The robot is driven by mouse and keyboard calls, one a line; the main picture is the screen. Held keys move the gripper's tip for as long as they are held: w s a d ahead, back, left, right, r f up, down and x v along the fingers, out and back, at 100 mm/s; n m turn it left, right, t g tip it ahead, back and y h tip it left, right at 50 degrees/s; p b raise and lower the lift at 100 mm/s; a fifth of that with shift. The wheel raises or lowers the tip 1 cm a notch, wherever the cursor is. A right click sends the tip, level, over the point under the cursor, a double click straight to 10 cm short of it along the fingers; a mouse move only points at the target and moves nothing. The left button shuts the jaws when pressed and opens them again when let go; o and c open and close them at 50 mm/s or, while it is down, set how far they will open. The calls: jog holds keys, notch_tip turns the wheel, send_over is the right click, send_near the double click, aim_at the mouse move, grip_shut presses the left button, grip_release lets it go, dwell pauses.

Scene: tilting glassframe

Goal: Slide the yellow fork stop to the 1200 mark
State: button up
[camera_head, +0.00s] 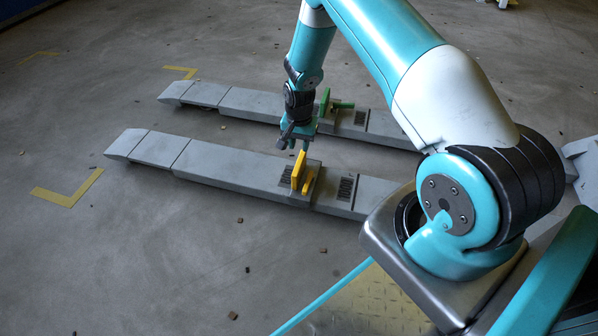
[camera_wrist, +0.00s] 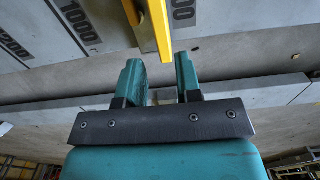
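The yellow fork stop (camera_head: 299,170) stands upright on the near grey fork (camera_head: 235,166), between two dark marked plates. In the wrist view the yellow stop (camera_wrist: 157,24) runs in from the top edge. The 1000 mark (camera_wrist: 80,27) lies left of it, and part of the 1200 mark (camera_wrist: 14,48) shows farther left. Another mark (camera_wrist: 183,8) is partly cut off at the right. My gripper (camera_wrist: 159,62) is open, with the stop's end in line with the gap between its fingers. Whether the fingers reach around the stop is unclear. In the head view my gripper (camera_head: 298,142) is just above the stop.
The far fork (camera_head: 250,103) runs parallel behind and carries a green stop (camera_head: 325,104). A yellow floor corner mark (camera_head: 68,190) lies at the left. Small brown bits are scattered on the concrete floor (camera_head: 140,270). Open floor lies in front of the near fork.

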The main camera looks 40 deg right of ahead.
aim_at(299, 162)
notch_tip(299, 162, down, 11)
jog(key=b, duration=0.4)
jog(key=shift+r+b, duration=0.1)
jog(key=shift+b, duration=0.25)
grip_shut()
